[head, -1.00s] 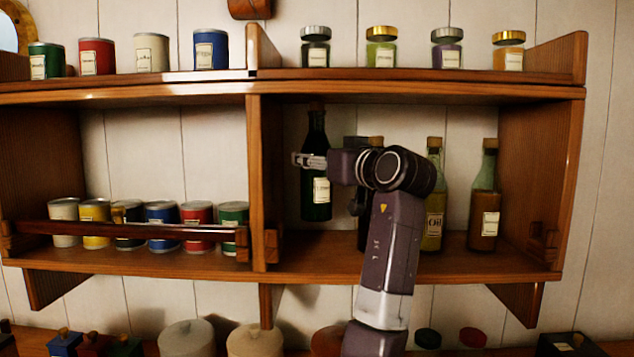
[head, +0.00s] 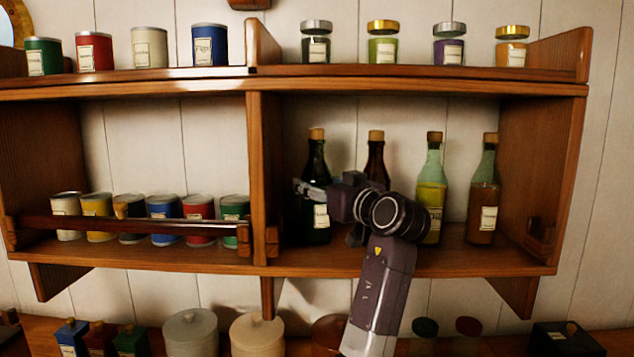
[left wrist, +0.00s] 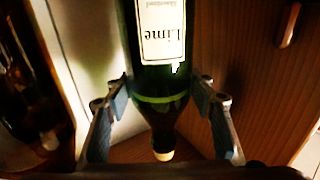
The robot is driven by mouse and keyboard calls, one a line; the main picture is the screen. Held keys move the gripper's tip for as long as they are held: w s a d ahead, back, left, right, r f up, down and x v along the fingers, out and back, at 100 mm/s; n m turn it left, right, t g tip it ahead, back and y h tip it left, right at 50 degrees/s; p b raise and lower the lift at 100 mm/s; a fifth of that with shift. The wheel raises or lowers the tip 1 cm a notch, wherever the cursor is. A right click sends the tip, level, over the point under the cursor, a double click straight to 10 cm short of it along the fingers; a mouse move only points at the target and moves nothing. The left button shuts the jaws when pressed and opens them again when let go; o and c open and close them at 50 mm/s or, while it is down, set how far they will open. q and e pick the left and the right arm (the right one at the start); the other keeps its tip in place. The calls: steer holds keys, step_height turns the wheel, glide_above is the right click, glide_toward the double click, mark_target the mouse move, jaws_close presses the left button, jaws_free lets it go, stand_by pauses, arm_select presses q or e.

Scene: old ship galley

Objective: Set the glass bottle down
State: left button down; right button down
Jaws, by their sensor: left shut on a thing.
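The glass bottle (head: 316,160) is dark green with a cork and a pale label. It is upright at the left end of the right lower shelf compartment. Its base is at about shelf level; I cannot tell if it touches the board. My left gripper (head: 311,190) is shut around its middle and hides part of the label. In the left wrist view the bottle (left wrist: 160,80) appears upside down, with "Lime" on its label, between the fingers of the left gripper (left wrist: 165,98). My right gripper is not in view.
A brown bottle (head: 376,156), an oil bottle (head: 431,190) and an orange-brown bottle (head: 485,196) stand to the right, partly behind my arm. The wooden divider (head: 258,180) is close on the left. Jars and tins line the top shelf (head: 420,75).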

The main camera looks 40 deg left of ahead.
arm_select(q)
steer(key=c, duration=1.4)
jaws_free()
steer(key=shift+f, duration=0.2)
steer(key=o, duration=0.5)
steer(key=shift+d+r, duration=0.1)
steer(key=shift+s, duration=0.1)
steer(key=shift+r, duration=0.2)
steer(key=b+v, duration=0.5)
steer(key=v, duration=0.7)
